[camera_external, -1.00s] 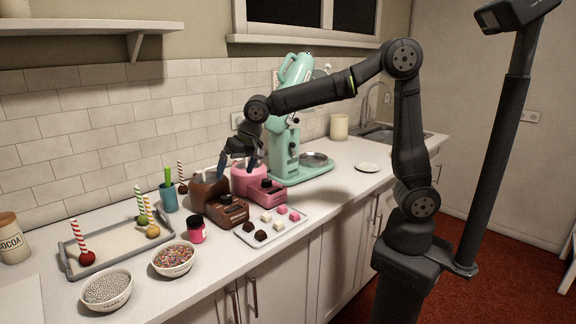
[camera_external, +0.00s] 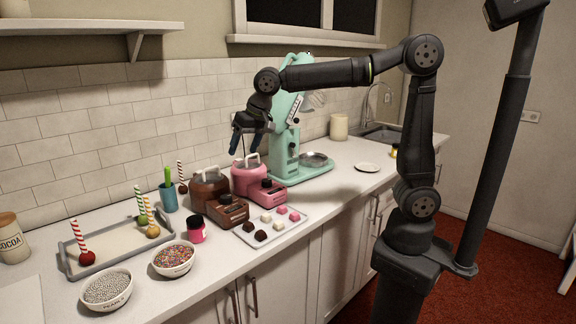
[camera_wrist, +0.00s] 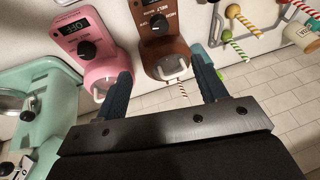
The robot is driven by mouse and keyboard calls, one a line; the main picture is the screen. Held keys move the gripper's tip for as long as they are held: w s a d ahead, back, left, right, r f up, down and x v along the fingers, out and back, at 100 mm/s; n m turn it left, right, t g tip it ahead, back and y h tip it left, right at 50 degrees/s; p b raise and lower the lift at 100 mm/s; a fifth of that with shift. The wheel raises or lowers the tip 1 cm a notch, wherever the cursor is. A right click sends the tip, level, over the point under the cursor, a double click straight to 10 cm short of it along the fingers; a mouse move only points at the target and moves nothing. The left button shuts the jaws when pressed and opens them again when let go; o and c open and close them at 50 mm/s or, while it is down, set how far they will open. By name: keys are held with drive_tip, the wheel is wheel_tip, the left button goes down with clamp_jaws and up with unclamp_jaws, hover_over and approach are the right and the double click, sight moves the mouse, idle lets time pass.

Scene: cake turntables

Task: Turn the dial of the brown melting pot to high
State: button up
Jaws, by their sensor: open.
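The brown melting pot (camera_external: 208,188) stands on the counter, with its control box and dark dial (camera_external: 226,198) at the front. In the wrist view the brown pot (camera_wrist: 166,52) lies between my finger lines, its black dial (camera_wrist: 157,23) near the top edge beside small white lettering. The dial's exact setting is too small to tell. My gripper (camera_external: 250,142) is open and empty, above and behind the pots, apart from the dial. Its fingers (camera_wrist: 162,72) spread either side of the brown pot's lower part in the wrist view.
A pink melting pot (camera_external: 248,179) stands close to the right of the brown one. A mint stand mixer (camera_external: 288,150) is behind it. A tray of sweets (camera_external: 270,226), a pink jar (camera_external: 196,230) and sprinkle bowls (camera_external: 174,260) stand in front and left.

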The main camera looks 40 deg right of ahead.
sight(226, 196)
drive_tip(key=w+a+g, duration=0.1)
drive_tip(key=w, duration=0.1)
drive_tip(key=w+n+g+h, duration=0.1)
drive_tip(key=w, duration=0.1)
drive_tip(key=w+a+g, duration=0.1)
drive_tip(key=w, duration=0.1)
drive_tip(key=shift+w+a+g, duration=0.3)
drive_tip(key=shift+a, duration=0.05)
drive_tip(key=shift+c, duration=0.3)
drive_tip(key=shift+n+g, duration=0.3)
drive_tip(key=shift+n, duration=0.1)
drive_tip(key=f, duration=1.1)
drive_tip(key=a+f, duration=0.1)
drive_tip(key=f, duration=0.5)
drive_tip(key=shift+w+a+f, duration=0.1)
drive_tip(key=shift+w+f, duration=0.05)
drive_tip(key=shift+w, duration=0.1)
drive_tip(key=c, duration=1)
